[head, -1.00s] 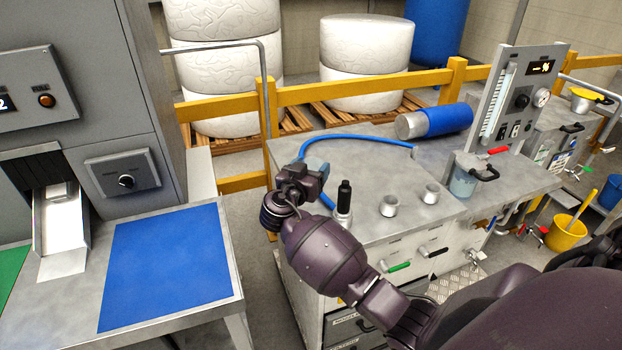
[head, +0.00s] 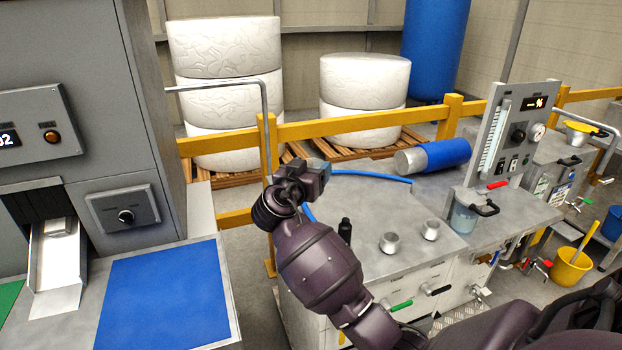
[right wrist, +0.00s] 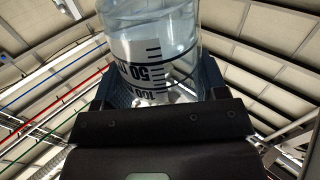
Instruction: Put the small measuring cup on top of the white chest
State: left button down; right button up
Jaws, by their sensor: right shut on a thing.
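My right gripper (head: 303,178) is raised at mid-picture in the head view, above the left back part of the metal-topped bench. In the right wrist view it is shut on the small measuring cup (right wrist: 150,40), a clear vessel with dark graduation marks and a dark band. In the head view the cup is hidden behind the gripper. A pale cabinet (head: 385,290) with levers on its front is under the bench top; I cannot tell whether it is the white chest. My left gripper is not in view.
A blue hose (head: 370,175) runs along the back. A blue mat (head: 165,295) lies empty at left. A yellow rail (head: 350,123) runs behind.

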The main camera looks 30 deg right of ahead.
jog(key=shift+r, duration=1.05)
jog(key=shift+r, duration=0.1)
jog(key=shift+w+a+r, duration=0.15)
jog(key=shift+w, duration=0.05)
jog(key=s+a+r+n+t+y, duration=0.1)
jog(key=a+n+t+y, duration=0.8)
jog(key=a, duration=0.3)
jog(key=s+a+f+n+y, duration=0.2)
jog(key=s+a+f+y, duration=0.2)
jog(key=s+f, duration=0.8)
jog(key=shift+a+f+n+g+y, duration=0.2)
jog(key=shift+f+n+g+y, duration=0.15)
jog(key=shift+f+y, duration=0.7)
jog(key=shift+r, duration=0.1)
